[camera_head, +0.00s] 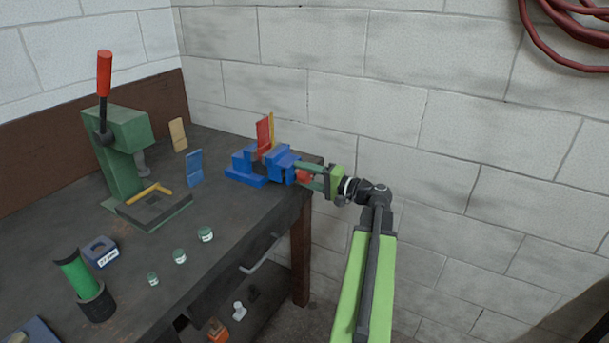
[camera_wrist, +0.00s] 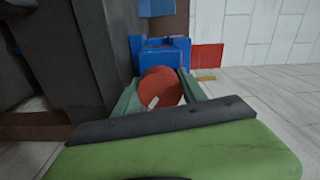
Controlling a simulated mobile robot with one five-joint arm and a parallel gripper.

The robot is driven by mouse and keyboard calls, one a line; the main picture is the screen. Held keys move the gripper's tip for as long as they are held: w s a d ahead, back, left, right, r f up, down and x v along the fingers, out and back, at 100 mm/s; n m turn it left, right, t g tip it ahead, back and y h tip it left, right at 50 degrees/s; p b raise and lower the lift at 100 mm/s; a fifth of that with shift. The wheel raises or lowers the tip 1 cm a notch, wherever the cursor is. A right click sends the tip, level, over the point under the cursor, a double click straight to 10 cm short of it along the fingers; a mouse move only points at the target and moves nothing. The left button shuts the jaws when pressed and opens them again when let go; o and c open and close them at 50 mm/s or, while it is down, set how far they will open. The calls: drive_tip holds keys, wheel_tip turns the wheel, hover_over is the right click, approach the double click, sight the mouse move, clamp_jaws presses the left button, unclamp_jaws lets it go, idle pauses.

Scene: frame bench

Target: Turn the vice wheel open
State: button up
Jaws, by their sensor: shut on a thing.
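A blue vice (camera_head: 276,164) stands at the right end of the dark workbench. Its red wheel (camera_wrist: 160,87) faces my gripper in the wrist view, with a small pale handle or mark on its lower part. In the head view the wheel (camera_head: 303,176) shows small on the vice's right side. My gripper (camera_head: 312,177) reaches in from the right. Its two green fingers (camera_wrist: 160,98) lie on either side of the red wheel and are shut on it. A red plate (camera_head: 264,136) stands upright at the vice jaws, with a thin yellow piece beside it.
A green press (camera_head: 123,160) with a red-handled lever stands on the bench at left. Blue and tan plates (camera_head: 195,168) stand near it. Several small jars (camera_head: 180,256), a blue block and a green cylinder (camera_head: 80,276) are at the front. A drawer handle (camera_head: 262,254) sticks out below.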

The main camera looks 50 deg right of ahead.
idle(0.3)
drive_tip(key=o, duration=1.4)
drive_tip(key=shift+w, duration=0.1)
drive_tip(key=shift+c, duration=0.2)
drive_tip(key=v, duration=1.7)
drive_tip(key=shift+s, duration=0.25)
